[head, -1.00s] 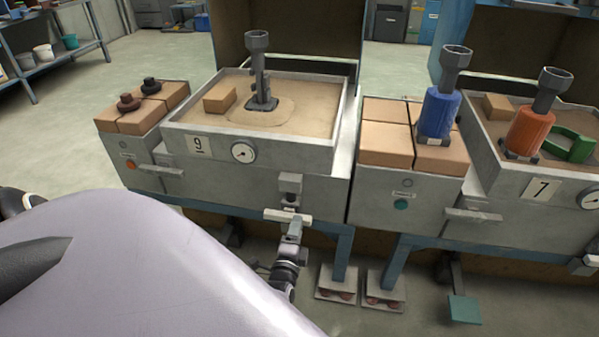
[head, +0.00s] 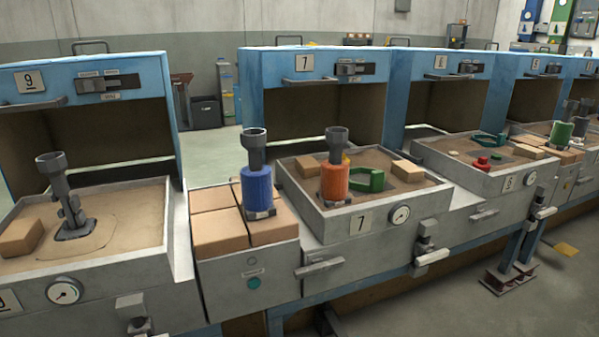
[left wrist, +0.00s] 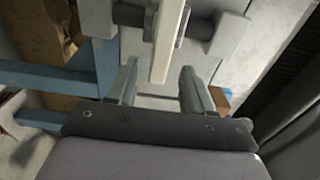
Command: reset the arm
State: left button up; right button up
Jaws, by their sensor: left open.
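The task names no object. My left gripper (left wrist: 160,92) shows in the left wrist view with its two grey fingers apart. A pale bar (left wrist: 164,45) comes down from the top of that view, just beyond or partly between the fingertips. I cannot tell whether the fingers touch it. A grey bracket with a round cross-piece (left wrist: 205,30) is beside the bar. In the head view neither gripper can be made out clearly. My right gripper is not in view.
Sand boxes stand in a row: station 9 (head: 115,262) at left and station 7 (head: 325,230) at centre. A blue cylinder (head: 257,190) stands on bricks between them. An orange cylinder (head: 334,182) and green clamp (head: 368,181) are in box 7. A blue frame (left wrist: 60,78) is near my left gripper.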

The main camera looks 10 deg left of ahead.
pick_arm(q)
jog(key=s+d+r+n+g+h, duration=0.3)
jog(key=s+d+n+h, duration=0.25)
jog(key=s+d, duration=0.45)
jog(key=s+d+r+n+g+h, duration=0.2)
jog(key=s+d+r+n+h, duration=0.35)
jog(key=d, duration=0.75)
notch_tip(320, 180, up, 11)
jog(key=s+a+m+p, duration=0.1)
jog(key=s+p, duration=0.2)
jog(key=p, duration=1.2)
jog(key=shift+a+p, duration=0.35)
jog(key=shift+a, duration=0.05)
jog(key=shift+f, duration=0.1)
jog(key=shift+c, duration=0.8)
